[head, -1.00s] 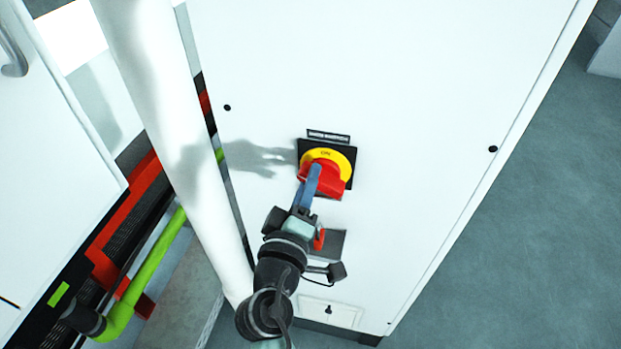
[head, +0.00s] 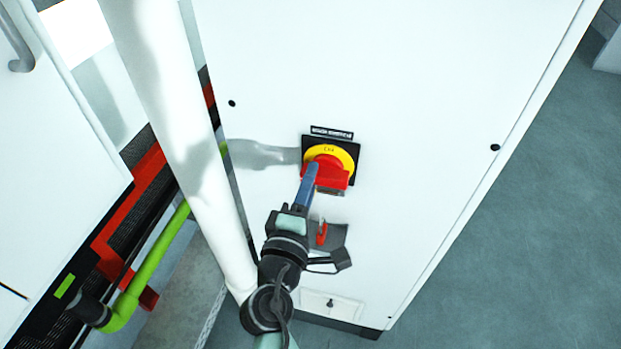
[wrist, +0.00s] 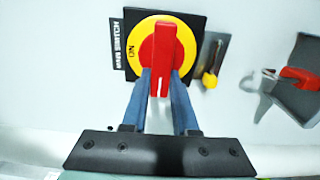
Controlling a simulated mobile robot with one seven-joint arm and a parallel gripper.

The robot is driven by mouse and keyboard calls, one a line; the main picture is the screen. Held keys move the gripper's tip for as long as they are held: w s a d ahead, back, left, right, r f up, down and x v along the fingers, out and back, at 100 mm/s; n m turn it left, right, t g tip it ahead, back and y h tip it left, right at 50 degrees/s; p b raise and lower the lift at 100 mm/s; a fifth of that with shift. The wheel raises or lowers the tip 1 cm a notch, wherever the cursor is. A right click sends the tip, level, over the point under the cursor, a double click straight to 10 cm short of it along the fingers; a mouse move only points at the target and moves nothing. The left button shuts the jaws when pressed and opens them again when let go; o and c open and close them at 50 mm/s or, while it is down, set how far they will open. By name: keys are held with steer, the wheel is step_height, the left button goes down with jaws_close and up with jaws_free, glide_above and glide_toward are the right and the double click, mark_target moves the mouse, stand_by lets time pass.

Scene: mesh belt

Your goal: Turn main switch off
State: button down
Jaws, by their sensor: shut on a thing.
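The main switch has a red handle (head: 332,176) on a yellow ring (head: 344,157) marked ON, mounted on a black plate (head: 355,147) on the white cabinet front. In the wrist view the red handle (wrist: 160,55) stands vertical in the picture, with the ON mark to its left on the yellow ring (wrist: 139,50). My gripper (wrist: 161,77) is shut on the handle's near end, one blue finger on each side. In the head view my gripper (head: 312,172) reaches the handle from below left. The fingers hide part of the handle.
Below the switch are a grey bracket (head: 335,238) with a red part and a small hatch (head: 331,305). The wrist view shows a yellow knob (wrist: 210,80) on a grey plate. A white vertical pipe (head: 175,120) stands left of my arm.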

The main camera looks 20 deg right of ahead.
steer(key=c, duration=0.7)
jaws_free()
steer(key=b+v, duration=0.3)
steer(key=v, duration=1)
steer(key=shift+a, duration=0.1)
